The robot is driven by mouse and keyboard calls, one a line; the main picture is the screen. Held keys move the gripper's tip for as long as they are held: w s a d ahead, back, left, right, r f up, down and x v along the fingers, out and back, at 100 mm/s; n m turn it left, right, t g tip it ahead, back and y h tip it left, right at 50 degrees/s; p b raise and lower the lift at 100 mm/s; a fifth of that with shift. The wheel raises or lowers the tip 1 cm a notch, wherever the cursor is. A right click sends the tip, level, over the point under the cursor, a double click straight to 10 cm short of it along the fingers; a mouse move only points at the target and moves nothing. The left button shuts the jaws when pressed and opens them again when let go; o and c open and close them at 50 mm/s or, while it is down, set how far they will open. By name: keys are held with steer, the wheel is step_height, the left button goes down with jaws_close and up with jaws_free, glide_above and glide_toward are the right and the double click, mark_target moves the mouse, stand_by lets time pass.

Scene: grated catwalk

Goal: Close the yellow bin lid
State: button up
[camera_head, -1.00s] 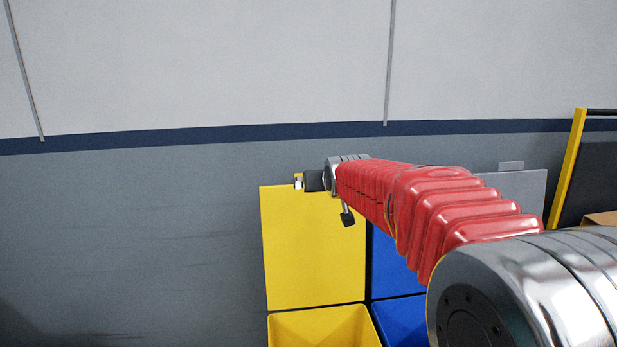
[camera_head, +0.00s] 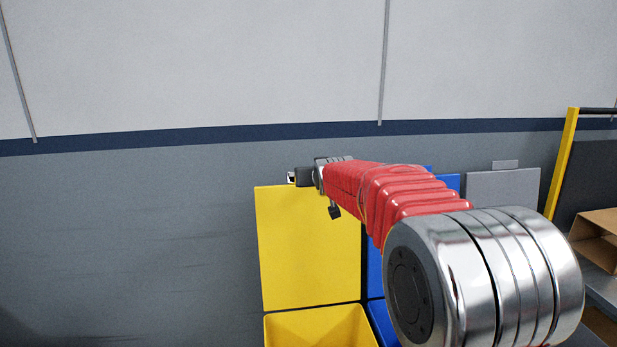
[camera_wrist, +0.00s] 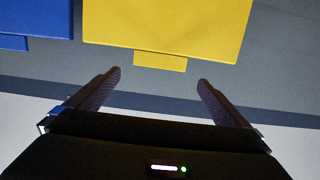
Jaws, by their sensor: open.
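The yellow lid (camera_head: 308,245) stands raised, upright against the grey wall, behind the open yellow bin (camera_head: 318,327). In the wrist view the yellow lid (camera_wrist: 168,28) fills the top, with a small tab (camera_wrist: 160,62) on its edge. My gripper (camera_head: 292,177) is at the lid's top edge in the head view, partly hidden by my arm. In the wrist view my gripper (camera_wrist: 158,78) is open and empty, its two fingers spread on either side of the tab, apart from it.
A blue bin (camera_head: 382,322) with a raised blue lid (camera_head: 375,262) stands right of the yellow one. A grey panel (camera_head: 505,190), a yellow post (camera_head: 562,160) and a cardboard box (camera_head: 597,240) are farther right. The wall left of the bins is clear.

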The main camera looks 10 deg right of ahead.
steer(key=shift+x, duration=5.85)
steer(key=c, duration=1.2)
